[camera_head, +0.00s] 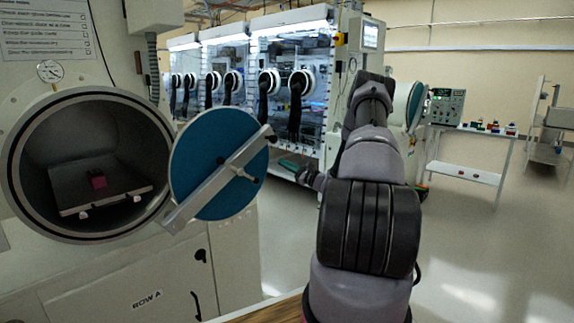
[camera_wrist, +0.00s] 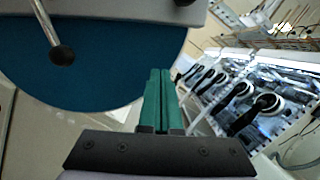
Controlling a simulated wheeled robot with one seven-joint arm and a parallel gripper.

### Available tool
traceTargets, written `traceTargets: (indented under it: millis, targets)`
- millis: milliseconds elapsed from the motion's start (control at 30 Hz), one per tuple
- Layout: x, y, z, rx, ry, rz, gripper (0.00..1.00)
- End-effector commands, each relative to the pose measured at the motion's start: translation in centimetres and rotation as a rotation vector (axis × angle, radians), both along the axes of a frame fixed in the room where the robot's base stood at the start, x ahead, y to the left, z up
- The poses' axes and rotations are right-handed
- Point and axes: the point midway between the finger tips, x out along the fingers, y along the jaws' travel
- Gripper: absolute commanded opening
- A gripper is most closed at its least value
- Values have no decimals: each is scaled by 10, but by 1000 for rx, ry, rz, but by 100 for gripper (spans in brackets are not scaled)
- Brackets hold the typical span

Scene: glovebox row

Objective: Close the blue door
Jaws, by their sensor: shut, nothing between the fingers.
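The blue door (camera_head: 212,160) is a round disc with a grey bar across its face, and it stands open to the right of the round chamber opening (camera_head: 28,170). The door also fills the upper left of the wrist view (camera_wrist: 95,70), with a dark round knob (camera_wrist: 62,55) on a rod in front of it. My gripper (camera_wrist: 160,100) has green fingers, shut and empty, beside the door's right edge in the wrist view. In the head view my gripper (camera_head: 290,166) shows small, just right of the door; whether it touches the door I cannot tell.
A row of gloveboxes (camera_head: 290,80) stands behind the door. A table with instruments (camera_head: 470,173) stands at the right, and the floor (camera_head: 480,250) before it is clear.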

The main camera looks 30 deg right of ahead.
Motion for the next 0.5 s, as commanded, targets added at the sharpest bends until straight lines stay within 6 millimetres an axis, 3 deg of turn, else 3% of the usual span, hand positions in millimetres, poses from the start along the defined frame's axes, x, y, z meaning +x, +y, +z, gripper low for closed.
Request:
traceTargets:
  millis: [300, 500]
  targets:
    - [57, 31, 17, 0, -1, 3, 0]
    - [49, 42, 41, -1, 1, 2, 0]
